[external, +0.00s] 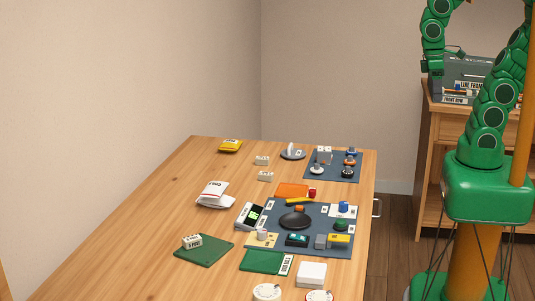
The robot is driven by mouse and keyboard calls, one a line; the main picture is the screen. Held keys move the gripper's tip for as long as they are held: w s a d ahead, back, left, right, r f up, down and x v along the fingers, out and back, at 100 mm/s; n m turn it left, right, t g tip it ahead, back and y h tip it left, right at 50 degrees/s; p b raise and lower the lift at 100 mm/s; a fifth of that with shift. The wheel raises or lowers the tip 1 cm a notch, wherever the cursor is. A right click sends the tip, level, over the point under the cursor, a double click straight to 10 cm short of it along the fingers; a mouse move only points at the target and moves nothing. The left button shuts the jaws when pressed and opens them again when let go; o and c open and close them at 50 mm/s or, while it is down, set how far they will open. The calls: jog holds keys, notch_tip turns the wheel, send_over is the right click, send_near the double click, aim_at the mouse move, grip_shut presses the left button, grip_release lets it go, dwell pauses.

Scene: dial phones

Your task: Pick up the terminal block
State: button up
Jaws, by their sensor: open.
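No single terminal block can be told for sure at this size. Small white blocks that may be terminal blocks include one (262,160) near the back of the wooden table, a second (265,176) just in front of it, and a lettered one (192,241) on a green board (205,252) at the front left. My gripper (434,73) is at the end of my green arm, high at the upper right, in front of a grey toolbox and well away from the table. It is open, and nothing shows in it.
The table (130,235) holds a dark mat (335,212) with several parts, a smaller back mat (333,178), a white packet (213,195) and a yellow packet (230,146). The grey toolbox (468,72) stands on a wooden shelf (500,122). The table's left side is clear.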

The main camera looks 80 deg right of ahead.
jog(key=shift+s+d, duration=0.1)
jog(key=shift+o, duration=0.5)
jog(key=m+t, duration=0.1)
jog(key=t, duration=0.5)
send_over(265, 174)
jog(key=s, duration=0.3)
notch_tip(265, 174, down, 19)
jog(key=shift+x, duration=3.7)
jog(key=shift+s+d, duration=0.1)
